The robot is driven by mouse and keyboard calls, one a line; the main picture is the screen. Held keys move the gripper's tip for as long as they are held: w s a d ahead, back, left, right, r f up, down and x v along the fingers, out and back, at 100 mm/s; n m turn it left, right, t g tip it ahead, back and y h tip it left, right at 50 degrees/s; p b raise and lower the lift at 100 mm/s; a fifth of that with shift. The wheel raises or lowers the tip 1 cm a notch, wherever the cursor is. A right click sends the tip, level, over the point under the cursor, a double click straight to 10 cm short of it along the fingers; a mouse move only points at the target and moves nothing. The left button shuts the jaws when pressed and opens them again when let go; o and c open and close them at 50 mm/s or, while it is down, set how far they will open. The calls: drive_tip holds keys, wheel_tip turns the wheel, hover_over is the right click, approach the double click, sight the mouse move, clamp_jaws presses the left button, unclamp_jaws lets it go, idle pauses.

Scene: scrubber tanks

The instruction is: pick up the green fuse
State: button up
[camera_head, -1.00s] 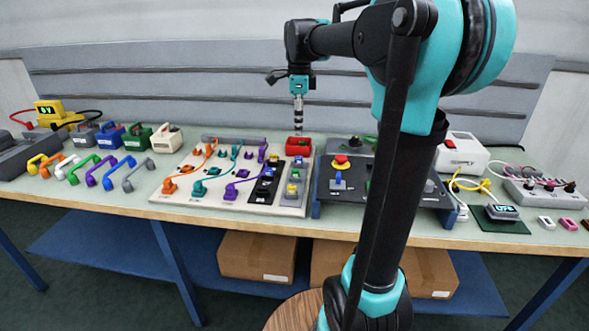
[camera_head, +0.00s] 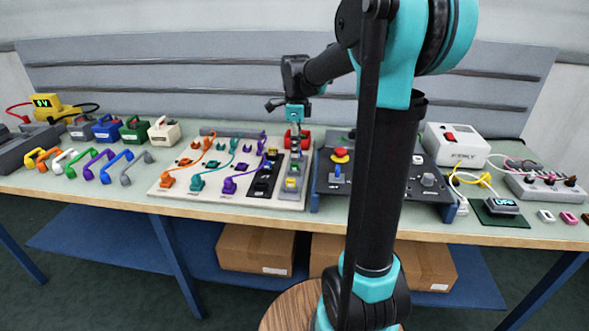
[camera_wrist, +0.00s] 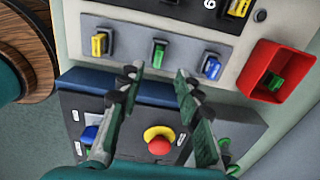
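In the wrist view, the green fuse (camera_wrist: 158,55) sits in the middle slot of a grey strip (camera_wrist: 131,45). A yellow fuse (camera_wrist: 101,44) is to its left and a blue fuse (camera_wrist: 211,66) to its right. My gripper (camera_wrist: 157,76) is open and empty, its two fingertips on either side of the green fuse's line but slightly below it in the picture. A red bin (camera_wrist: 262,64) at the right holds another green piece (camera_wrist: 276,83).
A dark panel with a red emergency button (camera_wrist: 158,140) and a blue switch (camera_wrist: 89,134) lies beside the strip, under the fingers. In the head view, a white board with coloured cables (camera_head: 207,165) lies left of the strip. A white box (camera_head: 455,146) stands right.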

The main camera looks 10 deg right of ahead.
sight(295, 168)
drive_tip(key=shift+s+a+f, duration=0.1)
drive_tip(key=shift+a+f, duration=0.05)
drive_tip(key=shift+f, duration=1.15)
drive_tip(key=shift+s+a+f, duration=0.1)
drive_tip(key=shift+f, duration=1.2)
clamp_jaws()
